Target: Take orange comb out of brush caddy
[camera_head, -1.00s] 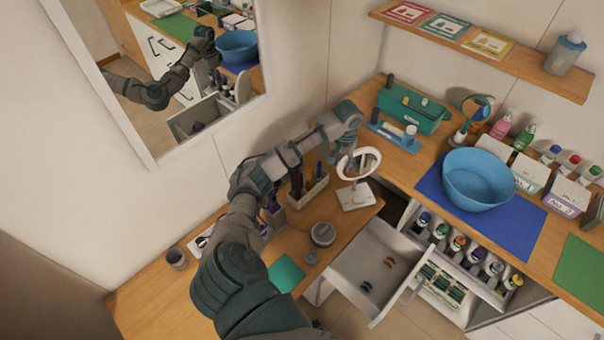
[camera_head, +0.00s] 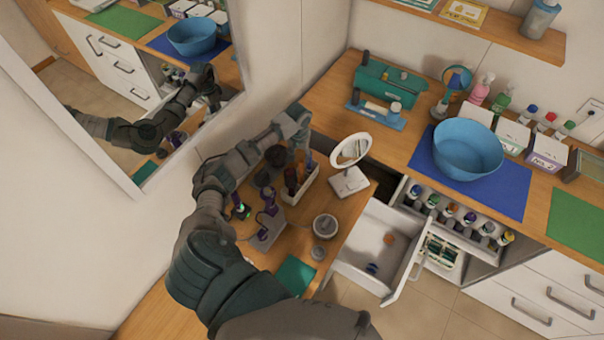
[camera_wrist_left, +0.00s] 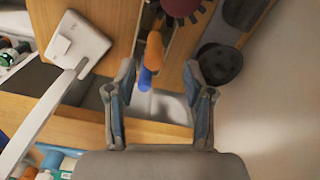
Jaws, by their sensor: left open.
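The white brush caddy (camera_head: 301,190) stands on the wooden table, left of the round white mirror, with dark and reddish handles upright in it. An orange piece, likely the comb (camera_wrist_left: 154,48), shows in the left wrist view, with a blue piece (camera_wrist_left: 145,78) just below it in the picture. My left gripper (camera_head: 307,155) is above the caddy, pointing down. In the left wrist view its two fingers (camera_wrist_left: 158,75) are spread, with the orange and blue pieces in line with the gap. No grip on anything shows. Part of the caddy is hidden by my arm. My right gripper is out of view.
The white mirror (camera_head: 349,182) stands close to the caddy's right. A grey round tin (camera_head: 325,227) and purple-handled tools (camera_head: 268,228) are nearby. A drawer (camera_head: 372,232) stands open to the right. A dark round brush (camera_wrist_left: 181,7) and dark cup (camera_wrist_left: 219,63) are near the gripper.

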